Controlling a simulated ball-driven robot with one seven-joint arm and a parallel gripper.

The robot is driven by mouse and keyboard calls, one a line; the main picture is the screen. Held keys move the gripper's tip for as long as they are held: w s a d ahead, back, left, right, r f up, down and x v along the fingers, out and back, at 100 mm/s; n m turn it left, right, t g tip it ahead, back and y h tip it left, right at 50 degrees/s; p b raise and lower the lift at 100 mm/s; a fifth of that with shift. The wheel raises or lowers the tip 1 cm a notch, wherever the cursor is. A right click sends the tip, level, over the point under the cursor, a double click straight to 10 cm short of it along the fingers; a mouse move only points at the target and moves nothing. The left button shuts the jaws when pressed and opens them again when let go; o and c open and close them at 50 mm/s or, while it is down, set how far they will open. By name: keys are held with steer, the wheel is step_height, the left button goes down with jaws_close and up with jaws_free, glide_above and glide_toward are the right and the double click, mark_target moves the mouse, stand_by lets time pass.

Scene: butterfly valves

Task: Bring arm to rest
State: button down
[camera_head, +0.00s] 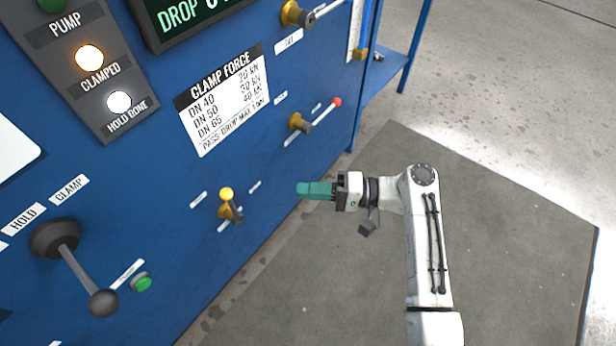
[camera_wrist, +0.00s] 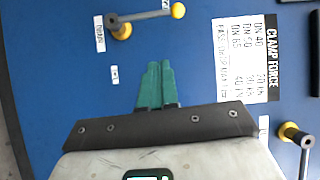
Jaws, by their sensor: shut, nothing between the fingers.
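My gripper (camera_head: 300,190) has green fingers that are shut with nothing between them. In the head view it points left toward the blue panel (camera_head: 165,215), just right of a small valve with a yellow knob (camera_head: 227,196). My white arm reaches up from the bottom right. In the wrist view the shut fingers (camera_wrist: 154,66) show in front of the panel, below and right of a yellow-knobbed valve (camera_wrist: 178,11). A gap between the fingertips and the panel shows in the head view.
A red-tipped valve (camera_head: 337,102) and a black-ball lever (camera_head: 103,302) stick out of the panel. The clamped (camera_head: 89,58) and hold done (camera_head: 119,101) lamps are lit. A clamp force label (camera_head: 226,97) is above. A grey mat (camera_head: 500,200) lies clear on the right.

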steer(key=s+d+f+h, duration=0.7)
steer(key=s+d+f, duration=0.2)
steer(key=s+f, duration=0.2)
steer(key=s+d+r+h, duration=0.3)
steer(key=s+d+h, duration=0.8)
steer(key=s+d, duration=0.7)
step_height(320, 180, up, 24)
steer(key=p, duration=2.4)
steer(key=shift+w+a, duration=0.2)
steer(key=shift+f, duration=0.1)
